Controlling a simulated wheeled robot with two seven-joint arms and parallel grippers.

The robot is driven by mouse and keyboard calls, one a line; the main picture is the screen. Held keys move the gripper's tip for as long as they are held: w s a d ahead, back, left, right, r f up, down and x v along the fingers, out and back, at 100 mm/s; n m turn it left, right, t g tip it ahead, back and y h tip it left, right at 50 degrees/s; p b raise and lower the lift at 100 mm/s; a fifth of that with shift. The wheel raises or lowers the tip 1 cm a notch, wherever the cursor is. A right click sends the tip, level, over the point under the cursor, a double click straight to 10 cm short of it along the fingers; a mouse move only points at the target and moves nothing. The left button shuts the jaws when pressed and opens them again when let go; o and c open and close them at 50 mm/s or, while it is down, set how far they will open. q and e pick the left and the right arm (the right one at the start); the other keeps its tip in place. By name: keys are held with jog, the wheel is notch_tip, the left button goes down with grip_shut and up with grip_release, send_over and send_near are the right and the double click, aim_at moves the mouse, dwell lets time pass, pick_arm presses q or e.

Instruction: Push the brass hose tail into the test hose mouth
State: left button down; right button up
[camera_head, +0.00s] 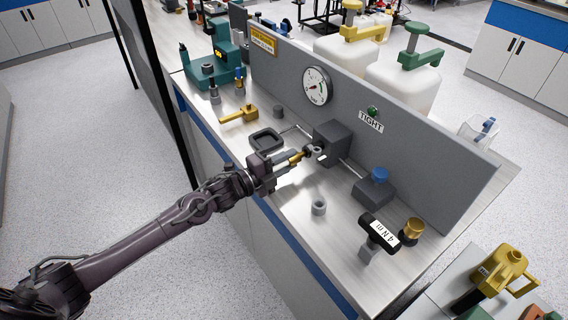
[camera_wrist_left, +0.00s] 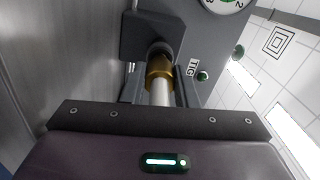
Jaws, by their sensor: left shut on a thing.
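My left gripper (camera_head: 284,165) is shut on the brass hose tail (camera_head: 296,158), in front of the grey block (camera_head: 334,143) on the bench. The hose tail points at the dark round test hose mouth (camera_head: 311,150) at the block's near side. In the left wrist view the brass hose tail (camera_wrist_left: 159,73) lies between the fingers, a pale shaft behind it, lined up with the dark ring of the mouth (camera_wrist_left: 160,48). Its front end meets or overlaps that ring; I cannot tell how far it is in. My right gripper is not in view.
A grey panel with a round gauge (camera_head: 317,86) and a "TIGHT" label (camera_head: 371,122) stands behind. A black square tray (camera_head: 266,141), a brass tool (camera_head: 240,115), a small grey ring (camera_head: 319,207) and a blue-knobbed valve (camera_head: 377,187) surround the gripper. The bench's front edge is near.

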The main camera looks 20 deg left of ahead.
pick_arm(q)
jog(key=shift+b+x, duration=0.65)
jog(key=shift+x, duration=0.4)
jog(key=c, duration=1.1)
grip_release()
jog(key=shift+o, duration=0.2)
jog(key=shift+s, duration=0.1)
jog(key=shift+s+a+f, duration=0.1)
jog(key=shift+s+a, duration=0.1)
jog(key=shift+a, duration=0.05)
jog(key=b+v, duration=0.1)
jog(key=v, duration=0.6)
jog(key=shift+b, duration=0.3)
jog(key=shift+s, duration=0.1)
